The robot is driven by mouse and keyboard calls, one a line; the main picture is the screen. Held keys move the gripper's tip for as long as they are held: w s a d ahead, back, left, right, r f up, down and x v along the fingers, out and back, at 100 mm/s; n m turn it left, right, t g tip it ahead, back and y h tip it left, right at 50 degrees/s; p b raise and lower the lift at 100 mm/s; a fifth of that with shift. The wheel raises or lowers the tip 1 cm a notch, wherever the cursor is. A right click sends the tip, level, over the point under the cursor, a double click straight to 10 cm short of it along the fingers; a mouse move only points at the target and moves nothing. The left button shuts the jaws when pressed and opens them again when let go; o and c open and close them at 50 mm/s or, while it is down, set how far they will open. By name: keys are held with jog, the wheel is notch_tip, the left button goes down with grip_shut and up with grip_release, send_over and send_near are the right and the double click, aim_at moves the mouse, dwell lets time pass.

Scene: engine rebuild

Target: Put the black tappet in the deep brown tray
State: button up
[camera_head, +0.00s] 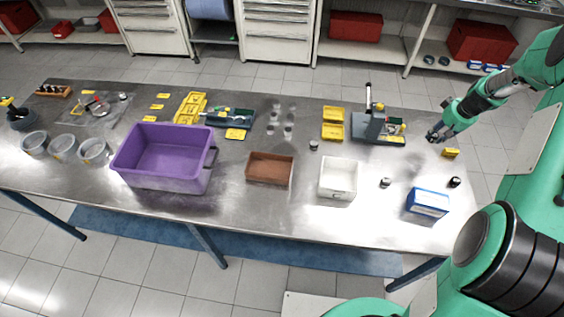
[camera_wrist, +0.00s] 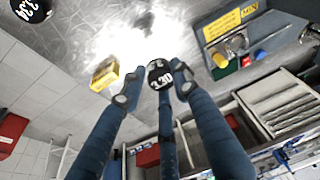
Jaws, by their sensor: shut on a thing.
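My gripper (camera_head: 435,137) is over the right end of the steel table. In the wrist view my gripper (camera_wrist: 156,88) is shut on a black tappet (camera_wrist: 159,75) marked 3.30, with fingers on both sides of it. In the head view the held tappet is too small to make out clearly. The brown tray (camera_head: 270,181), rectangular and seemingly empty, sits near the middle of the table, well left of my gripper. Other dark tappets stand on the table: one (camera_head: 455,182) at the right edge, one (camera_head: 385,182) right of the white bin, one (camera_head: 314,146) behind it.
A white bin (camera_head: 338,193) stands right of the brown tray and a large purple bin (camera_head: 165,182) left of it. A blue-white box (camera_head: 428,203) is at the front right. A grey fixture (camera_head: 376,130) and yellow trays (camera_head: 333,132) stand behind. A small yellow block (camera_head: 450,153) lies by my gripper.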

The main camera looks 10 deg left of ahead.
notch_tip(320, 180, up, 9)
jog(key=s+a+r+n+y+b, duration=0.15)
jog(key=s+a, duration=0.45)
jog(key=a, duration=1.2)
jog(key=s+a+r+n+b, duration=0.1)
jog(key=s+a+n, duration=0.3)
jog(key=a, duration=1.5)
jog(key=s+a+f+n+g+b, duration=0.1)
jog(key=s+a+n, duration=0.1)
jog(key=s+a, duration=0.8)
jog(key=s+a+f+n, duration=0.1)
jog(key=s+a, duration=0.6)
jog(key=s, duration=0.5)
jog(key=f, duration=1.1)
jog(key=shift+s+a+f, duration=0.1)
jog(key=shift+s+f, duration=0.05)
jog(key=shift+s, duration=0.15)
send_over(271, 171)
jog(key=shift+f+b, duration=0.35)
jog(key=shift+f, duration=0.4)
